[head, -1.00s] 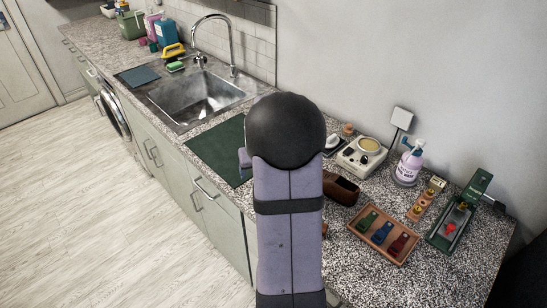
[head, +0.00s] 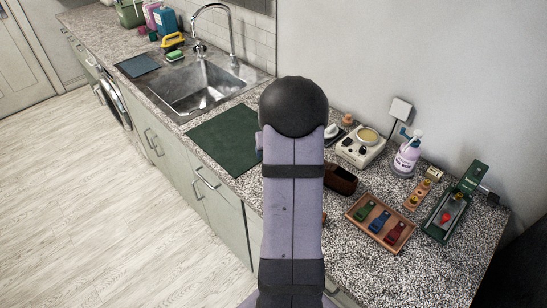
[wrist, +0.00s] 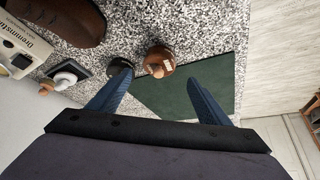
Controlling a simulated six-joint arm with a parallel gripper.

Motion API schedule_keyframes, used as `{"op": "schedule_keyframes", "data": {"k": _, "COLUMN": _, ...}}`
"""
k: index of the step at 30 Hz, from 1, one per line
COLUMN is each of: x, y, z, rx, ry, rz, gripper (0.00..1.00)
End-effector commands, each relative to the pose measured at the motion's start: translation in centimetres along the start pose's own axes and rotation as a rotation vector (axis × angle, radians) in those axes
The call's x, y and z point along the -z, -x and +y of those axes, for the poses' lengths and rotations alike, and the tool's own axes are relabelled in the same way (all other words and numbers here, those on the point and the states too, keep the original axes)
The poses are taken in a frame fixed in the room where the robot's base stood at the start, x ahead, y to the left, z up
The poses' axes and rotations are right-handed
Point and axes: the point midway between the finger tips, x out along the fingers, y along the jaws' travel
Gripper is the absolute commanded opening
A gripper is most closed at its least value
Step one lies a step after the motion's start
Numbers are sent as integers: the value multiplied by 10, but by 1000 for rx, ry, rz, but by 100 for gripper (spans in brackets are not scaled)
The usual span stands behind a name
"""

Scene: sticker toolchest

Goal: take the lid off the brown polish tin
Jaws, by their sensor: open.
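A brown round tin with a small pale label (wrist: 158,60), which looks like the brown polish tin, stands on the speckled worktop at the edge of the green mat. A dark round piece (wrist: 120,66) lies just left of it, partly behind my left finger; I cannot tell what it is. My gripper (wrist: 160,77) is open and empty, its two blue fingers apart on either side of the tin in the picture. I cannot tell how far above it they are. In the head view my arm hides the tin and the gripper.
A green mat (head: 225,138) lies beside the sink (head: 205,85). A dark brown item (head: 340,180), a cream appliance (head: 360,146), a tray with coloured pieces (head: 352,206), a pump bottle (head: 407,157) and a green device (head: 447,215) stand at the right. The front right worktop is clear.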

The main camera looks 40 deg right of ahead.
Motion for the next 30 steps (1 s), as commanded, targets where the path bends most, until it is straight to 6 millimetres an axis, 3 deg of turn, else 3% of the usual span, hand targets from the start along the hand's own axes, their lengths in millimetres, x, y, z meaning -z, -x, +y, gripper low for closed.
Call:
{"op": "schedule_keyframes", "data": {"k": 12, "x": 0, "y": -41, "z": 2, "rx": 0, "ry": 0, "rz": -2, "gripper": 72}}
{"op": "schedule_keyframes", "data": {"k": 23, "x": -1, "y": -46, "z": 2, "rx": 0, "ry": 0, "rz": -1, "gripper": 72}}
{"op": "schedule_keyframes", "data": {"k": 28, "x": -1, "y": -46, "z": 2, "rx": 0, "ry": 0, "rz": -1, "gripper": 31}}
{"op": "schedule_keyframes", "data": {"k": 30, "x": -1, "y": -46, "z": 2, "rx": 0, "ry": 0, "rz": -1, "gripper": 29}}
